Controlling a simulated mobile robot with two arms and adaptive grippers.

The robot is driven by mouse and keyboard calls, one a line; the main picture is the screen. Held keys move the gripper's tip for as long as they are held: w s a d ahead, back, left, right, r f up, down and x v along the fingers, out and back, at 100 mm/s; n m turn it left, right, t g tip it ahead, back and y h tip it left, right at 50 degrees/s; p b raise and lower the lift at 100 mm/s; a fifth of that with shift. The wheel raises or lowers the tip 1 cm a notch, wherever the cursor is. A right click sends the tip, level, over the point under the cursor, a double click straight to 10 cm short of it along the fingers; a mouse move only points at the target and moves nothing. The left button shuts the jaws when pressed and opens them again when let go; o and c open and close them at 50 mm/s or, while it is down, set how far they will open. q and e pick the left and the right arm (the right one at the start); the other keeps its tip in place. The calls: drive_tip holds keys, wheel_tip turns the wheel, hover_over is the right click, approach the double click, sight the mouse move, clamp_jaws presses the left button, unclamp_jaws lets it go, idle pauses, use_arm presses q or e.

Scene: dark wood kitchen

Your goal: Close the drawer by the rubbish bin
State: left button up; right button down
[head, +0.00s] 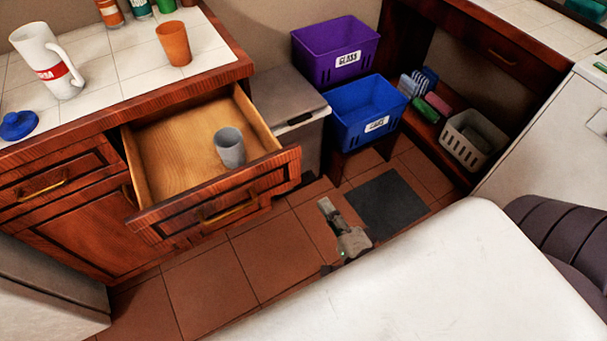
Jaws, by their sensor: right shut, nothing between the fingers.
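An open wooden drawer (184,149) sticks out from under the tiled counter, with a brass handle on its red-brown front. A grey cup (230,148) stands inside it, near the front. The grey rubbish bin (287,105) stands just right of the drawer, against the wall. My right gripper (325,205) is shut and empty, low over the floor to the right of the drawer front and apart from it. My left gripper is not in view.
A white jug (47,60), a blue lid (19,125) and an orange cup (174,43) stand on the counter. Purple (335,47) and blue (366,112) crates sit right of the bin. A dark mat (387,205) lies on the tiled floor. The floor before the drawer is clear.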

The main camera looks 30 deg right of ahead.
sight(298, 168)
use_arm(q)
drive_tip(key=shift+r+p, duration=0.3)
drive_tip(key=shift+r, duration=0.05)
use_arm(e)
drive_tip(key=w, duration=1)
drive_tip(key=shift+w+a, duration=0.15)
drive_tip(key=shift+a, duration=0.05)
